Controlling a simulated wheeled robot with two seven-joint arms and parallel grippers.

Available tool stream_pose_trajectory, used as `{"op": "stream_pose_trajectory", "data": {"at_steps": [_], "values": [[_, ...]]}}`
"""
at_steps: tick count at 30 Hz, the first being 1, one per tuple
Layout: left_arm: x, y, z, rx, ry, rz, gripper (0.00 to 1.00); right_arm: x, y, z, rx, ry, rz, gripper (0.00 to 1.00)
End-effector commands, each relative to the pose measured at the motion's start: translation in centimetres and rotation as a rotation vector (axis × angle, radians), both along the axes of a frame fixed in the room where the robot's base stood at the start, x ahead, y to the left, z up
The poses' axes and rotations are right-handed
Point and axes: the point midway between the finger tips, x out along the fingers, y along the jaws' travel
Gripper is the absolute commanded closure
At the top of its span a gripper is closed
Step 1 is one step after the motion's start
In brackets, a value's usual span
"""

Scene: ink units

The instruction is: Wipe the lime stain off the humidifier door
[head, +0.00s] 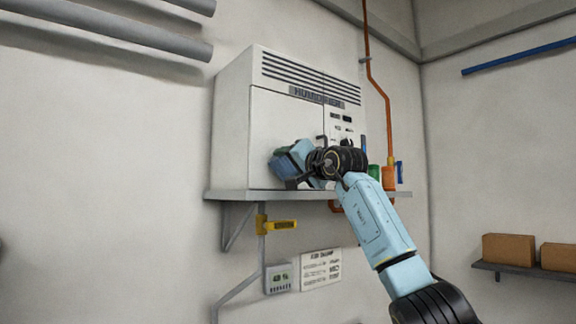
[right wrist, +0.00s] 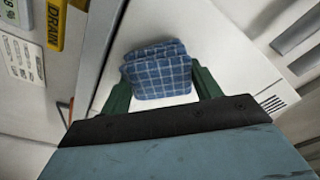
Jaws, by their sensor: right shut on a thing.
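The white humidifier (head: 285,115) stands on a wall shelf, with its nameplate and vents near the top. Its door also shows in the right wrist view (right wrist: 150,32) as a pale panel. My right gripper (right wrist: 160,82) is shut on a folded blue checked cloth (right wrist: 160,68), held between its green fingers. In the head view my right gripper (head: 287,170) is in front of the lower part of the door and hides that part. I cannot tell whether the cloth touches the door. No lime stain shows in either view. My left gripper is not in view.
The grey shelf (head: 240,195) runs under the humidifier. An orange pipe (head: 388,110) and small coloured containers (head: 388,178) are to its right. A yellow drain handle (head: 280,225) hangs below. Boxes (head: 508,249) sit on a low shelf at right.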

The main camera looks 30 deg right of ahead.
Motion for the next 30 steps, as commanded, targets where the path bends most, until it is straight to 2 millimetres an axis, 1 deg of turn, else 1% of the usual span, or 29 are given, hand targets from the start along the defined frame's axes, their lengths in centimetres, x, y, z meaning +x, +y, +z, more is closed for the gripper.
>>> {"op": "stream_pose_trajectory", "data": {"at_steps": [1, 6, 14, 24, 30], "values": [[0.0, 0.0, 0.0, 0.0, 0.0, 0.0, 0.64, 0.0, -0.6, 0.0, 0.0, 0.001, -0.004, 0.55], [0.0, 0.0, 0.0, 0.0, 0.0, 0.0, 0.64, 0.0, -2.1, 0.0, 0.001, 0.0, -0.003, 0.55], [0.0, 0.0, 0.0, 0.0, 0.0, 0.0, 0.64, 0.1, -2.9, 0.0, 0.001, 0.001, -0.001, 0.55], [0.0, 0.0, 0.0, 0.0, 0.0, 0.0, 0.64, 0.5, -5.7, 0.0, 0.003, 0.0, -0.001, 0.55], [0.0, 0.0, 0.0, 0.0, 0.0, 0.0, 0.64, 0.7, -6.1, 0.0, 0.001, 0.0, -0.001, 0.55]]}}
